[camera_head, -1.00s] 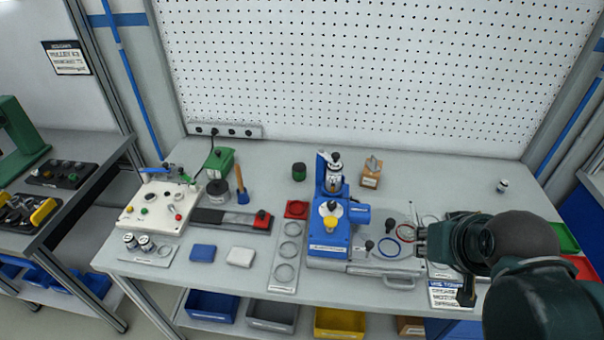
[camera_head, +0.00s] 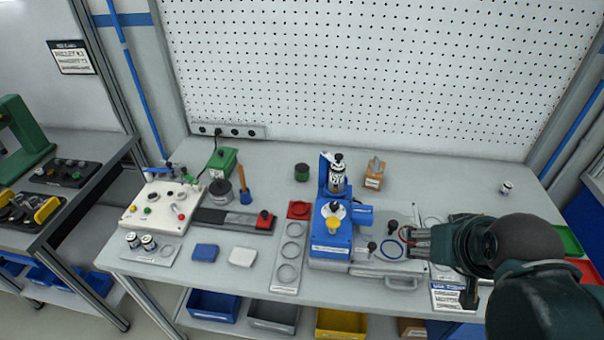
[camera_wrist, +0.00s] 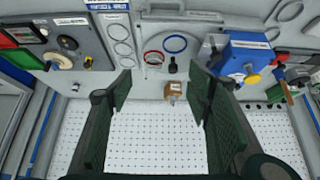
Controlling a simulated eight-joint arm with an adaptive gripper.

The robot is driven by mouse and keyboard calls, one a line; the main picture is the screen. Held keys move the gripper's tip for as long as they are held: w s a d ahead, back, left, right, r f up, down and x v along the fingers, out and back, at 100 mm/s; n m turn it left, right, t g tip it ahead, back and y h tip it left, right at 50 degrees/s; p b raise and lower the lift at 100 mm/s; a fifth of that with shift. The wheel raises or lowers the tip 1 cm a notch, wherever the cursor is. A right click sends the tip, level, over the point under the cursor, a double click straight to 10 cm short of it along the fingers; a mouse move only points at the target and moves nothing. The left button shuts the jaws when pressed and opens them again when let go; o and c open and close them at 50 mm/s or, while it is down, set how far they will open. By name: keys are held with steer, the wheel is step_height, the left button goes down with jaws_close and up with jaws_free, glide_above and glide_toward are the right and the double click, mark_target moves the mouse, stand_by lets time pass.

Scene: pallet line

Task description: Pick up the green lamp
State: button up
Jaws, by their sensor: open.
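I cannot tell for certain which thing is the green lamp. A small round green cap (camera_head: 146,210) sits on the white sloped panel (camera_head: 150,223) at the left of the bench. A green block-shaped object (camera_head: 222,160) stands behind that panel, and a dark green round jar (camera_head: 301,172) stands near the back middle. My gripper (camera_head: 408,242) is above the right part of the bench, beside the blue machine and far from all three. In the wrist view my gripper (camera_wrist: 160,82) has its two fingers spread wide, with nothing held between them.
The blue machine (camera_head: 330,240) stands between my gripper and the left half. A small brown box (camera_head: 374,175) stands behind it; it also shows in the wrist view (camera_wrist: 172,90). The pegboard (camera_head: 380,80) bounds the back. The bench's back right is mostly clear.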

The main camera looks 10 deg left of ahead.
steer(key=w+a+r+n+g+p, duration=0.2)
steer(key=w+a+r+n, duration=0.25)
steer(key=w+r, duration=0.75)
steer(key=n+g+p, duration=0.5)
steer(key=n+p, duration=0.2)
steer(key=n, duration=0.6)
glide_above(301, 167)
step_height(301, 167, down, 24)
steer(key=shift+f, duration=0.45)
